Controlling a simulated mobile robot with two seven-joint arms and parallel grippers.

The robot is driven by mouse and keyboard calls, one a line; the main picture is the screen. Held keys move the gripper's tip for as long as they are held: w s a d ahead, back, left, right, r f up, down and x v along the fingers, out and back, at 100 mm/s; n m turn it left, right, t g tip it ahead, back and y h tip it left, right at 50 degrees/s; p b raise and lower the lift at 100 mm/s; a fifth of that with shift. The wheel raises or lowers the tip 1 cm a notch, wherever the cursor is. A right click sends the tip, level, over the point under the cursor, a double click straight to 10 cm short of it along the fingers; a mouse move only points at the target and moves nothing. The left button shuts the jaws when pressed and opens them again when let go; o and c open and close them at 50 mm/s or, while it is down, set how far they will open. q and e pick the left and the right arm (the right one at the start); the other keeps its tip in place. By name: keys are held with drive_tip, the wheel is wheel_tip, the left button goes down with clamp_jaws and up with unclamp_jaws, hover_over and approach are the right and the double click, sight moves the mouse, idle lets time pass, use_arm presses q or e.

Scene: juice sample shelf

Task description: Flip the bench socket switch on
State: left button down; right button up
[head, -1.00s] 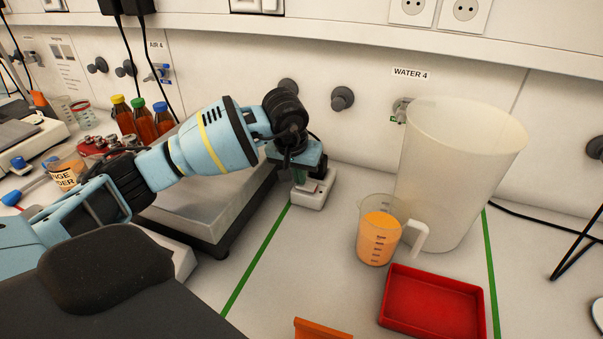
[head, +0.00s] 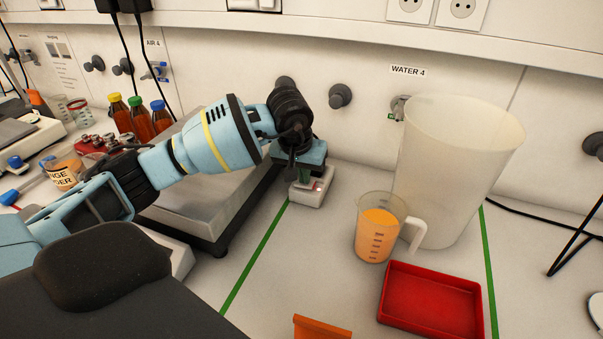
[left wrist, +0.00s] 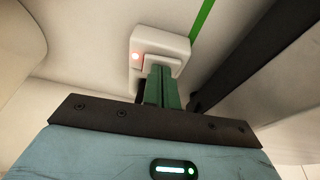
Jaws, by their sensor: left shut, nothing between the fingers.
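The bench socket switch (head: 323,192) is a small white box on the bench, right of the silver scale. A red light glows on it in the head view and in the left wrist view (left wrist: 161,38). My left gripper (head: 304,181) is shut and empty, pointing down at the box. In the left wrist view its green fingers (left wrist: 162,80) reach the rocker area and cover part of it. I cannot tell whether the fingertips press on it or hover just above. My right gripper is not in view.
The silver scale (head: 205,197) stands close left of the switch. A beaker of orange liquid (head: 376,236), a large translucent container (head: 452,165) and a red tray (head: 430,302) stand to the right. Bare bench lies in front of the switch.

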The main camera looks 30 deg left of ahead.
use_arm(q)
drive_tip(key=v, duration=0.7)
drive_tip(key=shift+s+r, duration=0.2)
drive_tip(key=shift+r, duration=0.2)
drive_tip(key=shift+f, duration=0.1)
